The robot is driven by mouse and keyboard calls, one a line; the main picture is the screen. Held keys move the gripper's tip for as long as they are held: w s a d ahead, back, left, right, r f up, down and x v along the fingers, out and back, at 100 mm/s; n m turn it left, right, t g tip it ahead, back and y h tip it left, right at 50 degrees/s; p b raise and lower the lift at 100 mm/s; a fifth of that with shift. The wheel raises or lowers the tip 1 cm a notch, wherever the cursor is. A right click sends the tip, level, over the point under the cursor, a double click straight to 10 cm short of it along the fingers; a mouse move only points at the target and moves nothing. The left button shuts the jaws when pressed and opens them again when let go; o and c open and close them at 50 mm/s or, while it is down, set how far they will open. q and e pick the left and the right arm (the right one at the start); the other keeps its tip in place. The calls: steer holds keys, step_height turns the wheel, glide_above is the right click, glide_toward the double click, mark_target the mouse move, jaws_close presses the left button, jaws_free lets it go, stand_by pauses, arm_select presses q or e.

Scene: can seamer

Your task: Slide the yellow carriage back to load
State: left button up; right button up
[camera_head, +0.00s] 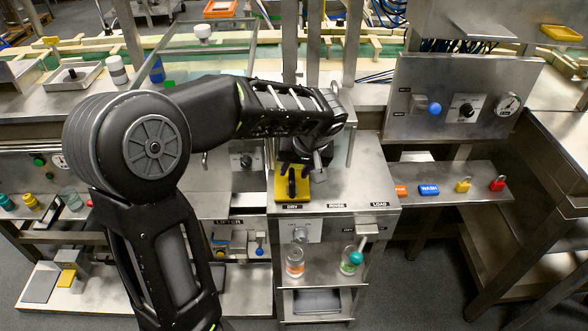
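The yellow carriage (281,193) sits at the left end of the steel machine top, above the leftmost label on its front edge. A LOAD label (380,205) is at the right end of that edge, with another label (336,206) between. My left arm reaches in from the left, and my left gripper (303,176) points down at the carriage, over its upper part. Dark parts at the carriage overlap the gripper, so I cannot tell whether the fingers are apart or closed on it. My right gripper is not in view.
The steel top (357,180) right of the carriage looks clear. A control panel with a gauge (508,104) stands behind on the right. Two jars (295,262) stand on a lower shelf.

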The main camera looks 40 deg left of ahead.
arm_select(q)
steer(key=shift+x, duration=0.8)
jaws_close()
stand_by(0.9)
